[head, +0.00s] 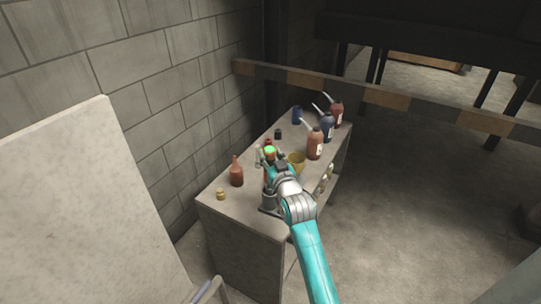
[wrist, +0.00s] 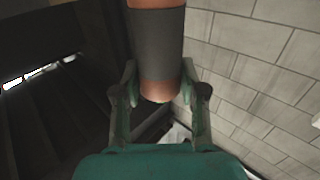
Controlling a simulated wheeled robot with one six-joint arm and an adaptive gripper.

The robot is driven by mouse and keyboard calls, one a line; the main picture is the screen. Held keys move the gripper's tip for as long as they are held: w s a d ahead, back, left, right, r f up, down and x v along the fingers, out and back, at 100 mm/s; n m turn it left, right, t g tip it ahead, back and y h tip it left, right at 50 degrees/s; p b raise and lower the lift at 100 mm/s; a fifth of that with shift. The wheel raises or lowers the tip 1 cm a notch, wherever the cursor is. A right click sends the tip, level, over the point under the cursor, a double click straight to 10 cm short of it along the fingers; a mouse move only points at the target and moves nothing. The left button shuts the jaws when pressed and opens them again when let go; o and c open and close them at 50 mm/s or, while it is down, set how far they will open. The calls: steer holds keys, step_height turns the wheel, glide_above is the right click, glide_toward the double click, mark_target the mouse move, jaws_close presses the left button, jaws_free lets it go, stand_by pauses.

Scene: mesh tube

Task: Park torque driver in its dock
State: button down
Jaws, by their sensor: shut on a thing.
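My gripper (wrist: 159,78) is shut on the torque driver (wrist: 157,45), a copper-orange cylinder with a wide dark grey band; its upper end runs out of the wrist view. In the head view my gripper (head: 270,163) is over the table, with a green and orange piece showing at its fingers, partly hidden by my arm. A grey cup-like holder (head: 268,201) stands on the table just below my wrist; I cannot tell whether it is the dock. No dock is clearly visible in the wrist view.
The narrow table (head: 232,207) holds a brown bottle (head: 236,173), a small yellowish jar (head: 221,194), a yellow cup (head: 297,160) and several pump bottles (head: 315,145) at its right edge. A block wall (head: 150,110) is on the left. A striped barrier (head: 390,98) crosses behind.

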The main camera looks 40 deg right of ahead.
steer(key=shift+f, duration=3.45)
stand_by(3.9)
steer(key=c, duration=0.7)
jaws_free()
steer(key=shift+o, duration=0.7)
steer(key=shift+f, duration=0.15)
